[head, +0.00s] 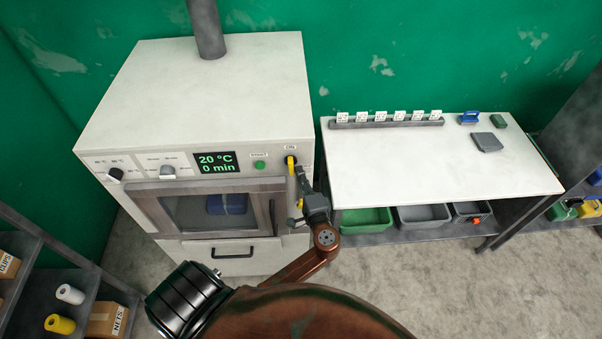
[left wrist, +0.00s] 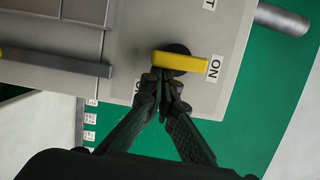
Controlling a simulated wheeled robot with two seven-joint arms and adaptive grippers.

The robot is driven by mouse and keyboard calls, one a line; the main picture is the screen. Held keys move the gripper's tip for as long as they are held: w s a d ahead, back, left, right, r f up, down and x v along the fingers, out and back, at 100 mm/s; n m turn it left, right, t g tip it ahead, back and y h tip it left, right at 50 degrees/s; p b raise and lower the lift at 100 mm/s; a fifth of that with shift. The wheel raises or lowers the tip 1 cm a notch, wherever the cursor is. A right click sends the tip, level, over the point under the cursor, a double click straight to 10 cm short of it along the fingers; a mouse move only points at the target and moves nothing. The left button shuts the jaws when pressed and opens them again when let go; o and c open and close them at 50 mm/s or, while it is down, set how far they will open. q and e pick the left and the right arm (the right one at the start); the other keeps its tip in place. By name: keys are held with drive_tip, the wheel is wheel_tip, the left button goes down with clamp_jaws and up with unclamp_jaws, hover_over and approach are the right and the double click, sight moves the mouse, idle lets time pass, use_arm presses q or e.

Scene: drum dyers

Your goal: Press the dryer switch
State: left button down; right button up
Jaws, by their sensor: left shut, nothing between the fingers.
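The dryer (head: 200,90) is a pale cabinet with a shut windowed door (head: 165,205); a blue bundle (head: 226,203) shows inside. Its display (head: 216,162) reads 20 °C, 0 min. The dryer switch (head: 291,167) is a yellow lever at the panel's right end, below an ON label. In the left wrist view the lever (left wrist: 190,62) lies across a dark round base, one end beside ON; another label is partly hidden by the fingers. My left gripper (head: 303,178) is shut and empty, its tips (left wrist: 164,76) at the lever's edge. I cannot tell whether they touch. My right gripper is out of view.
A green button (head: 259,165) and two knobs sit left of the switch. A white table (head: 430,185) stands to the right, with bins (head: 424,214) under it. Shelves stand at the lower left and far right. The grey floor (head: 420,280) in front is open.

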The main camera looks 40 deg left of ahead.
use_arm(q)
drive_tip(key=s+d+b, duration=0.3)
drive_tip(key=d+b, duration=0.1)
drive_tip(key=d, duration=0.7)
drive_tip(key=shift+s+r, duration=0.2)
drive_tip(key=shift+d, duration=0.1)
drive_tip(key=shift+f, duration=0.1)
